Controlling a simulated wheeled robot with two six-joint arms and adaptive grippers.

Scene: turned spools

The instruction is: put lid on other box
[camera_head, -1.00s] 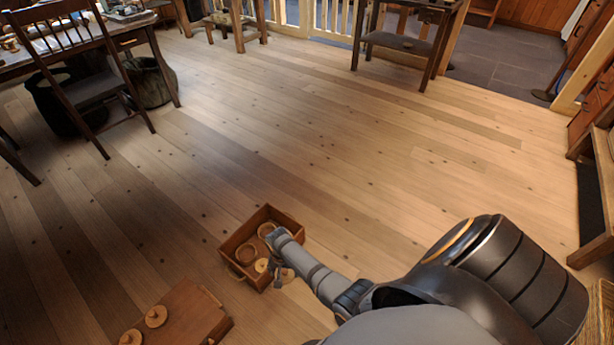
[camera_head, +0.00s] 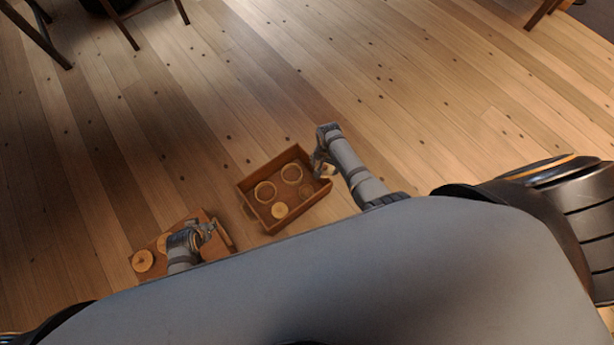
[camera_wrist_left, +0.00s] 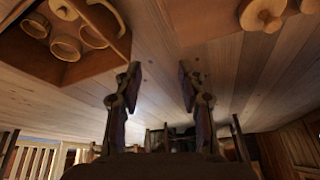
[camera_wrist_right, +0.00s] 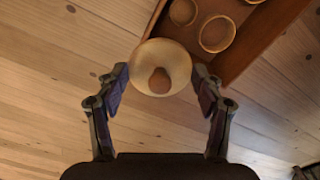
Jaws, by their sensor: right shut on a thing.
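My right gripper (camera_head: 321,168) is shut on a round pale wooden lid (camera_wrist_right: 160,68) with a knob. It holds the lid beside the right wall of the open wooden box (camera_head: 262,227), whose round open containers (camera_head: 265,192) show. A pale disc (camera_head: 279,210) also lies in that box. My left gripper (camera_head: 207,229) is over the other brown box (camera_head: 222,240), to the left, and partly hides it. In the left wrist view its fingers (camera_wrist_left: 158,85) are apart and empty. Round knobbed lids (camera_head: 143,260) are on that left box; one shows in the left wrist view (camera_wrist_left: 262,15).
Both boxes are low near the plank floor (camera_head: 330,90), with a small gap between them. Chair and table legs (camera_head: 40,40) stand at the far left. The floor beyond the boxes is clear.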

